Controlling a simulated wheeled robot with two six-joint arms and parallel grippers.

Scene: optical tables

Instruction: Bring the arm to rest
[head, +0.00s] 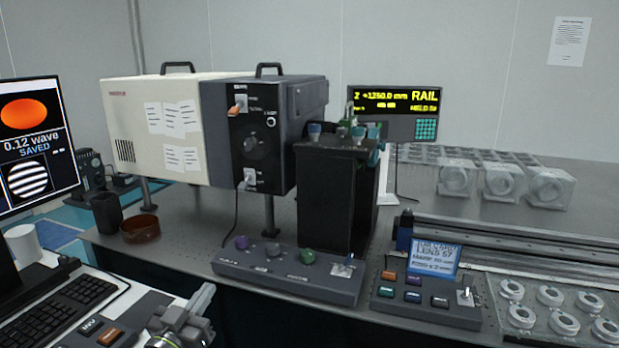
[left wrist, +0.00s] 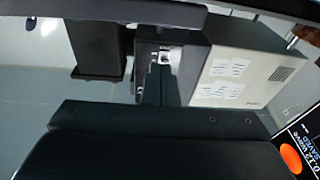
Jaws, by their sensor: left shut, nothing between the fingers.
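My left gripper (head: 203,298) shows at the bottom edge of the head view, low in front of the optical table (head: 170,250). Its grey fingers are shut with nothing between them, and it touches nothing that I can see. In the left wrist view the shut dark fingers (left wrist: 160,82) point toward the large instrument box (left wrist: 245,75), which appears turned over and some distance away. My right gripper is in neither view.
A control box with coloured knobs (head: 290,272) stands at the table's front edge. A button box (head: 425,300) and a tray of ring mounts (head: 560,315) are to its right. A keyboard (head: 60,308) and monitor (head: 38,140) are at left. A black block (head: 325,200) stands mid-table.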

